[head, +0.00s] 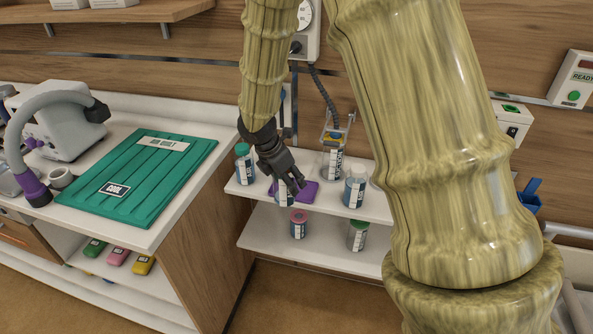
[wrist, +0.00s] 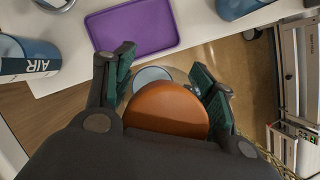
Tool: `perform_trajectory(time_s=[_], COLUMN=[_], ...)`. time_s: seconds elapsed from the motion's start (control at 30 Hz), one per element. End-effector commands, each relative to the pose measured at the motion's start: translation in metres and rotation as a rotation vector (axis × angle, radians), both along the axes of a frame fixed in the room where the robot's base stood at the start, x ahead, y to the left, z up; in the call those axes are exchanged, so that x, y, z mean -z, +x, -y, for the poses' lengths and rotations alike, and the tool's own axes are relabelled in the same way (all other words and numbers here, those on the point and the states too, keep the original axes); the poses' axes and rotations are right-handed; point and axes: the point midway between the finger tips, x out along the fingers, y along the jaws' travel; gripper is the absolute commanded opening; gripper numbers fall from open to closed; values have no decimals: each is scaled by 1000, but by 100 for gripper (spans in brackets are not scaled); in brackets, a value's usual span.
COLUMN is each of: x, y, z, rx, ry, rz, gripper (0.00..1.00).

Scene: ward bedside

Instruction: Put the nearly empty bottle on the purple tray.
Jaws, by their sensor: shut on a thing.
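My gripper (head: 284,176) is shut on a bottle (head: 285,196) with a pale label. In the wrist view, its round orange-brown cap (wrist: 166,108) sits between my two fingers (wrist: 165,92). The bottle hangs upright or nearly so; its liquid level cannot be made out. The purple tray (head: 309,190) lies on the upper white shelf, partly behind my gripper. In the wrist view the tray (wrist: 135,27) is empty, and the held bottle is apart from it, out by the shelf's front edge.
On the upper shelf (head: 331,208), a green-capped bottle (head: 244,166) stands left of the tray and a pale-capped bottle (head: 355,189) right. A suction canister (head: 332,160) stands behind. Pink-capped (head: 298,225) and green-capped (head: 357,236) containers stand on the lower shelf.

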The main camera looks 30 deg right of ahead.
Motion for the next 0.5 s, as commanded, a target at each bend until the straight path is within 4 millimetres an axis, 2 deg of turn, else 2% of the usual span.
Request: perform_trajectory(time_s=[0.3,0.5], x=[4,7], y=[43,59], z=[49,67], rx=[4,3], ry=[0,0], rz=[2,0], gripper=[29,29])
